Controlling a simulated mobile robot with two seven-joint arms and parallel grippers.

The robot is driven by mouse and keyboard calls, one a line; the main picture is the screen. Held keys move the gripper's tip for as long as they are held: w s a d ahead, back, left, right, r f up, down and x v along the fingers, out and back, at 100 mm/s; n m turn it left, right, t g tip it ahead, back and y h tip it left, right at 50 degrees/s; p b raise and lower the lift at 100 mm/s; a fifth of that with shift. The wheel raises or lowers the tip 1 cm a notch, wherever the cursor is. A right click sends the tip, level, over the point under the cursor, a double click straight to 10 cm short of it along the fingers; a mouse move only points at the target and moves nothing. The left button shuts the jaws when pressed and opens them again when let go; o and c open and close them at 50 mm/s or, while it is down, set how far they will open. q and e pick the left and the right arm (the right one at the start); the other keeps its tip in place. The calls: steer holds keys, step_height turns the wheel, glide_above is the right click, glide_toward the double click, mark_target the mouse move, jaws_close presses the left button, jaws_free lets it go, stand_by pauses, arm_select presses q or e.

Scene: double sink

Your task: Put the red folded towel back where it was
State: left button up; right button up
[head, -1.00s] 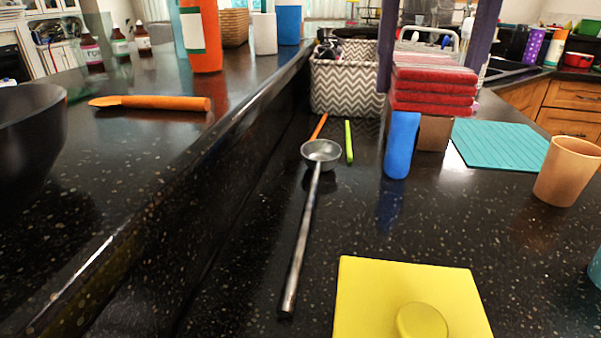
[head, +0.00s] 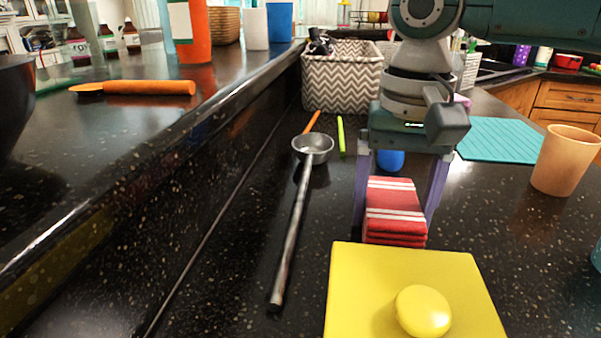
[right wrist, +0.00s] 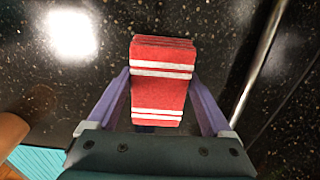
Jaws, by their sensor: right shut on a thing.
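The red folded towel (head: 395,205) with white stripes is between the two purple fingers of my right gripper (head: 395,218), just behind the yellow square object in the head view. In the right wrist view the towel (right wrist: 162,80) fills the space between the fingers of the gripper (right wrist: 160,88), and the dark counter shows around it. I cannot tell whether the towel touches the counter. My left gripper is not in view.
A yellow square object with a round knob (head: 415,290) is in front. A metal ladle (head: 295,230) lies left of the towel. A blue object (head: 390,160) is partly hidden behind my gripper. A peach cup (head: 565,160), teal mat (head: 500,138) and chevron basket (head: 342,80) stand farther off.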

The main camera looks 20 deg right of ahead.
mark_target(393, 204)
steer(key=o, duration=1)
steer(key=shift+f, duration=0.1)
steer(key=shift+c, duration=0.2)
steer(key=shift+r, duration=0.2)
step_height(393, 204, up, 12)
steer(key=p, duration=0.2)
